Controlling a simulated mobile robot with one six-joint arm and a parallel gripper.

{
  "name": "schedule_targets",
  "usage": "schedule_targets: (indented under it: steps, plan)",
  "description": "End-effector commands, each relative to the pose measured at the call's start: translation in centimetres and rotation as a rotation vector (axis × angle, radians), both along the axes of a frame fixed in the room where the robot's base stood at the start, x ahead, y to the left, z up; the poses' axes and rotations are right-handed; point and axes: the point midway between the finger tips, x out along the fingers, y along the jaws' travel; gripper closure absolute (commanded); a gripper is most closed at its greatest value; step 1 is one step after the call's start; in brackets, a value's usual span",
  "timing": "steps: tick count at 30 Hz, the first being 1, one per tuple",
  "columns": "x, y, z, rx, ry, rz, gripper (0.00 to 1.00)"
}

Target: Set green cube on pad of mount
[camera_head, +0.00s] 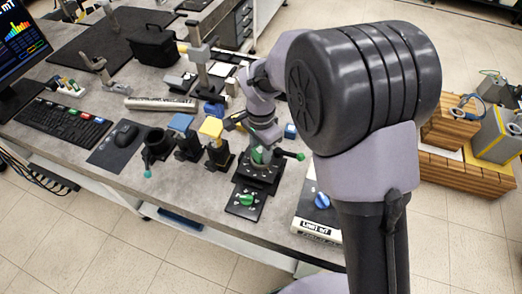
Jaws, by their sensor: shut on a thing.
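My gripper (262,138) points down over the black mount (258,172) near the front edge of the bench. It is shut on a small green piece (258,155), which looks like the green cube and shows only in part below the fingers. The piece is at the top of the mount, over its middle. I cannot tell whether it touches the pad, and the pad itself is hidden. A green-tipped rod sticks out to the right of the mount.
A black plate with a green knob (246,200) lies in front of the mount. Stands with a yellow top (211,128) and a blue top (181,122) are close on the left. A white box with a blue knob (322,201) is on the right. My arm hides the bench behind it.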

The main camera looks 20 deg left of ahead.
Motion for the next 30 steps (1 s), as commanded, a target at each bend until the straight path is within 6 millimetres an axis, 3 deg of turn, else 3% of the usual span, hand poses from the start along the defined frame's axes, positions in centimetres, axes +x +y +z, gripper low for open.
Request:
schedule_targets:
  steps: [7,8,11,19,22,30]
  plan:
    - [0.0,0.0,-0.2,0.0,0.0,-0.001,1.0]
    - [0.0,0.0,-0.2,0.0,0.0,-0.001,0.6]
    - [0.0,0.0,-0.1,0.0,0.0,-0.001,0.42]
    - [0.0,0.0,0.0,0.0,0.0,-0.001,0.42]
    - [0.0,0.0,1.1,0.002,-0.001,-0.001,0.42]
    - [0.0,0.0,8.8,0.003,-0.003,-0.001,0.42]
